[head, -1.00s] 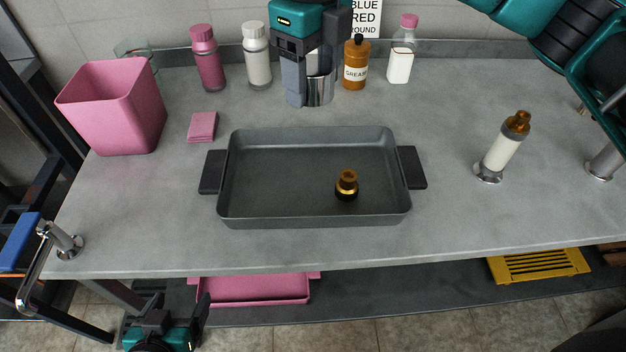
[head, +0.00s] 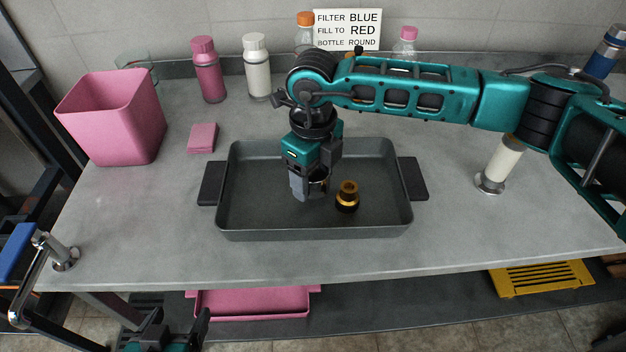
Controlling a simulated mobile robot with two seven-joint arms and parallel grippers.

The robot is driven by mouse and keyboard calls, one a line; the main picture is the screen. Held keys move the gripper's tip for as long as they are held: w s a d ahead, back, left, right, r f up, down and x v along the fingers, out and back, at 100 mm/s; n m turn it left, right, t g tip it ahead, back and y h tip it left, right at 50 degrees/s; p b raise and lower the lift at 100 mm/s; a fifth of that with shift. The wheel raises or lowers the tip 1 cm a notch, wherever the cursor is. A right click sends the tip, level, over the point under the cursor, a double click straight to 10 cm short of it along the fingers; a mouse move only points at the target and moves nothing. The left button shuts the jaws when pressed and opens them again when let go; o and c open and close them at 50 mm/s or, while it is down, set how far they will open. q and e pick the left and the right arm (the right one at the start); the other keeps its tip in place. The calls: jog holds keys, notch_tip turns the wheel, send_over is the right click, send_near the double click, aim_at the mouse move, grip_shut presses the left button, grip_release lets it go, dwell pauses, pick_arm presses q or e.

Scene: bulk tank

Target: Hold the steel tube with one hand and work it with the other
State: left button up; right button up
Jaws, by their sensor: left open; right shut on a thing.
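I cannot tell whether the tube touches the tray floor. A brass-coloured fitting with a dark base (head: 347,198) stands upright in the tray just right of the gripper. My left gripper (head: 176,330) is open and empty, low at the bottom left, below the bench's front edge.
The grey tray (head: 310,235) has dark side handles. A pink bin (head: 112,120), pink pad (head: 202,138) and bottles (head: 257,70) stand at left and back. A white tube in a steel holder (head: 492,184) is partly behind my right arm.

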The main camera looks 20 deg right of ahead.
jog(key=shift+f, duration=0.9)
jog(key=shift+f, duration=0.1)
jog(key=o, duration=0.7)
jog(key=shift+f, duration=0.1)
jog(key=o, duration=0.5)
